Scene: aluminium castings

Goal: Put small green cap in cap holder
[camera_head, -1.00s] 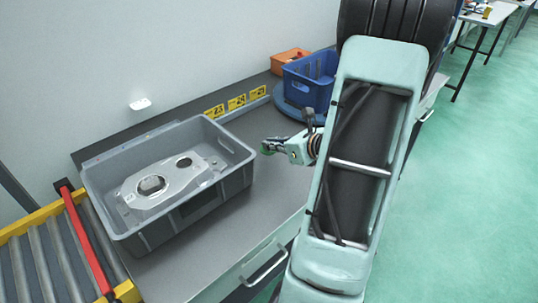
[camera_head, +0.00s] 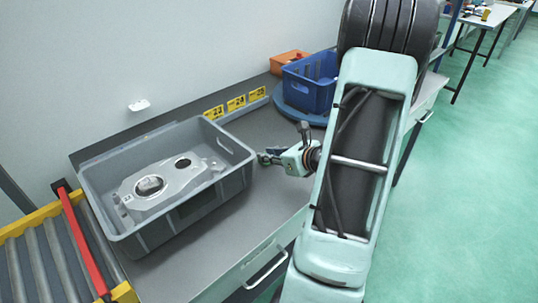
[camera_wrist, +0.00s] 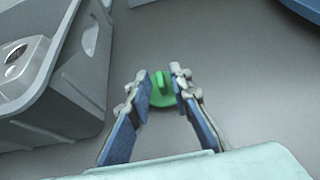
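The small green cap (camera_wrist: 163,89) shows in the wrist view as a round disc with an upright tab, over the grey table. My gripper (camera_wrist: 160,74) has its two fingers on either side of the tab, with a gap on each side, and they overlap the disc's edges. The gripper is open. In the head view my gripper (camera_head: 264,155) is low over the table, just right of the grey crate, and the cap cannot be made out there. I cannot identify a cap holder in these frames.
A grey crate (camera_head: 196,206) with an aluminium casting (camera_head: 168,186) inside stands left of my gripper. A blue crate (camera_head: 297,92) and an orange bin (camera_head: 284,60) stand behind. A roller conveyor (camera_head: 50,260) is at left. Bare table lies in front of my gripper.

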